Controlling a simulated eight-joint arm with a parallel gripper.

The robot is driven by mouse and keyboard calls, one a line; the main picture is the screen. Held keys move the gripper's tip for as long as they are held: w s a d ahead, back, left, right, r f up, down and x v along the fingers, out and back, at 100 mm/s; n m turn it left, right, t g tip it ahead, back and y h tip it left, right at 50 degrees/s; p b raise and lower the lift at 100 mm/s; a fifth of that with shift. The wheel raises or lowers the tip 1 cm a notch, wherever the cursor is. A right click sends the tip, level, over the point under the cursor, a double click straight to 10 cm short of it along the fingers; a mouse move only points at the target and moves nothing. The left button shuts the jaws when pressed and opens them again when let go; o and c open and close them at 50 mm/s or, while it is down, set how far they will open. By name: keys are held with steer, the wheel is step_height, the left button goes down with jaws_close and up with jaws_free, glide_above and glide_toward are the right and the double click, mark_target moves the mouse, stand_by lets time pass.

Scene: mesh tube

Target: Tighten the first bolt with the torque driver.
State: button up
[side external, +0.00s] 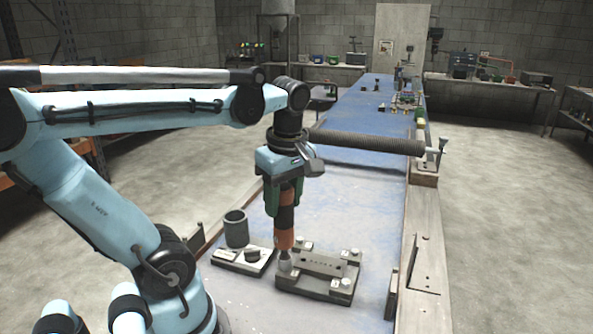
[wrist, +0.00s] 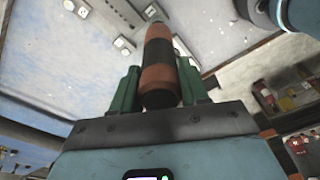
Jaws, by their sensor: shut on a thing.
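My gripper (side external: 282,192) has green fingers and is shut on the torque driver (side external: 286,222), an orange and black tool held upright, tip down. The driver also shows in the wrist view (wrist: 160,68) between the green fingers. The driver's tip is at the near-left corner of a grey bolt plate (side external: 318,272), over the first bolt (side external: 285,266). The tip hides most of that bolt, so I cannot tell whether it is fully seated on the head. Other bolts show at the far-left, far-right (side external: 355,252) and near-right (side external: 345,283) corners.
A grey cup (side external: 236,230) stands on a light base plate (side external: 226,256) left of the bolt plate. A dark ribbed tube (side external: 365,142) spans the blue bench (side external: 375,225) behind my gripper. A wooden rail (side external: 420,205) with metal brackets edges the right side.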

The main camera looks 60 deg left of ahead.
steer(key=shift+f, duration=0.8)
stand_by(2.1)
steer(key=shift+r, duration=0.1)
